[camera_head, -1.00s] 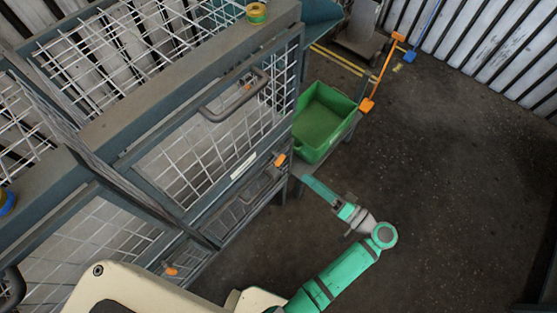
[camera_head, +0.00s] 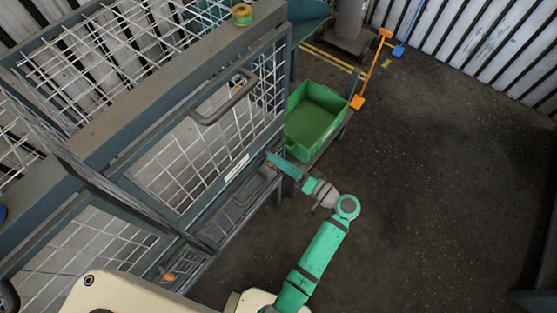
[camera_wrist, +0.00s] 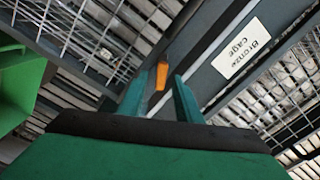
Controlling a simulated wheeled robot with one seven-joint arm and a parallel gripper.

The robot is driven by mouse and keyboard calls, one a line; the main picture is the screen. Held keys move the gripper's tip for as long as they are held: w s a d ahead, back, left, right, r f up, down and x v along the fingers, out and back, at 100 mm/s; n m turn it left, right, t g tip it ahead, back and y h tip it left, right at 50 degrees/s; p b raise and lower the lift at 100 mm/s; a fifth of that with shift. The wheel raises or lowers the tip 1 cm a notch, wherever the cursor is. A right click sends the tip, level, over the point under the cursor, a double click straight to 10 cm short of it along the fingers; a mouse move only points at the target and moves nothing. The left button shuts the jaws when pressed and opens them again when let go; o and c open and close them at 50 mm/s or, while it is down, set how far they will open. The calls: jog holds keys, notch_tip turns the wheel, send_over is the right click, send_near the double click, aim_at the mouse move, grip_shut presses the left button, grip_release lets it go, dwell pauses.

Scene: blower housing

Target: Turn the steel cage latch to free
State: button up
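An orange latch (camera_wrist: 162,76) shows in the wrist view on the dark frame, beside a white label (camera_wrist: 241,48) reading "Bronze cage". My gripper (camera_wrist: 160,84) is open, with one finger to each side of this latch in the picture. I cannot tell whether they touch it. In the head view my gripper (camera_head: 272,160) is at the cage's right corner and mostly hides that latch. A second orange latch (camera_head: 169,277) is at the lower left, on the neighbouring cage, away from my gripper. No label reading "steel" is legible.
A green bin (camera_head: 316,116) stands on a stand right of the cage, close to my gripper. A grey handle (camera_head: 224,103) sticks out of the mesh door. The floor at right (camera_head: 430,190) is clear.

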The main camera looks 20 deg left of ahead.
grip_shut()
jog(key=m, duration=0.5)
jog(key=shift+d+f+m, duration=0.1)
jog(key=shift+d+m, duration=0.05)
jog(key=shift+m, duration=0.25)
dwell(0.7)
grip_release()
jog(key=shift+w, duration=0.1)
